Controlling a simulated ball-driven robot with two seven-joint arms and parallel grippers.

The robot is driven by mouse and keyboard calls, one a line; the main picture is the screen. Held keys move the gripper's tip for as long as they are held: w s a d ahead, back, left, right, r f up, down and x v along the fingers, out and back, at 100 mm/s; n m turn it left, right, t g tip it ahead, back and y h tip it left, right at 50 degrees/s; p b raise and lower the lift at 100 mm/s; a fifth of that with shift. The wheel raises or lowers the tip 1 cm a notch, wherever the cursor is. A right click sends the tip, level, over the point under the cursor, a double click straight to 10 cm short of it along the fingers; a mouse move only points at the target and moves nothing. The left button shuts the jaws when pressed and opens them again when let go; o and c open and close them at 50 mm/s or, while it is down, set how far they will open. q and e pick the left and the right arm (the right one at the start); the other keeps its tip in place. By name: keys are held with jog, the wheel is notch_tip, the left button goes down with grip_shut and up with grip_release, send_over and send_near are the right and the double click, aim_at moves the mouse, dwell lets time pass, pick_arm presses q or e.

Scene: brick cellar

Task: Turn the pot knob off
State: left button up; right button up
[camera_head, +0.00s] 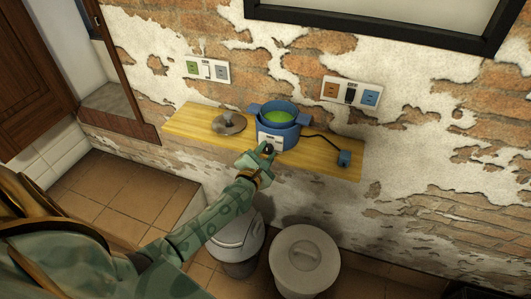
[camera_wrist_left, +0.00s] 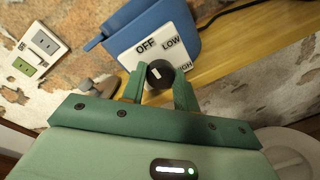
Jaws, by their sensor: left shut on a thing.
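The blue pot (camera_head: 278,119) with green contents stands on a wooden shelf against the wall. Its white front panel (camera_wrist_left: 152,40) reads OFF, LOW and HIGH in the left wrist view. The black pot knob (camera_wrist_left: 160,73) is at the lower edge of that panel and has a small white mark; I cannot tell exactly which word it points to. My left gripper (camera_wrist_left: 159,86) is shut on the knob, one green finger on each side. In the head view the left gripper (camera_head: 262,162) reaches the pot's front from below. My right gripper is not in view.
The wooden shelf (camera_head: 189,124) also holds a round lid (camera_head: 229,123) left of the pot. Wall sockets (camera_head: 206,70) are above. Two lidded bins (camera_head: 304,262) stand below the shelf.

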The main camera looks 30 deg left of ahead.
pick_arm(q)
jog(key=o, duration=1)
jog(key=shift+s+d, duration=0.1)
jog(key=shift+s, duration=0.25)
jog(key=p+v, duration=0.1)
jog(key=v, duration=1.4)
jog(key=shift+s+d, duration=0.1)
jog(key=shift+s, duration=0.2)
jog(key=shift+f, duration=0.1)
